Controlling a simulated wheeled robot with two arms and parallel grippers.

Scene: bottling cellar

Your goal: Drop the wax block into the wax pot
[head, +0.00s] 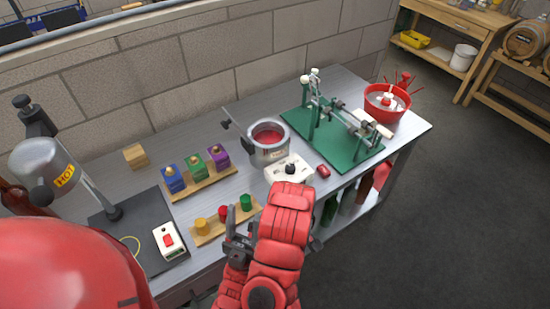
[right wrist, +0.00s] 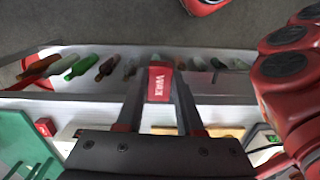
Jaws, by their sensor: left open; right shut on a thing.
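The wax pot (head: 269,151) is a steel pot with red wax inside, standing at the middle of the bench in the head view. The wax block (right wrist: 159,84) is red with white lettering. My right gripper (right wrist: 157,92) is shut on it, and the block sits between the fingertips, with the bench's front edge and lower shelf below in the picture's background. In the head view my right gripper and the block are hidden behind red arm links. My left gripper (head: 238,246) is dark, open and empty, at the bench's front edge, left of the red arm.
A white control box (head: 289,170) stands just in front of the pot. Right of it are a small red block (head: 323,171) and a green-based device (head: 343,148). Wooden racks (head: 208,184) with coloured blocks stand left. Bottles (right wrist: 74,67) lie on the lower shelf.

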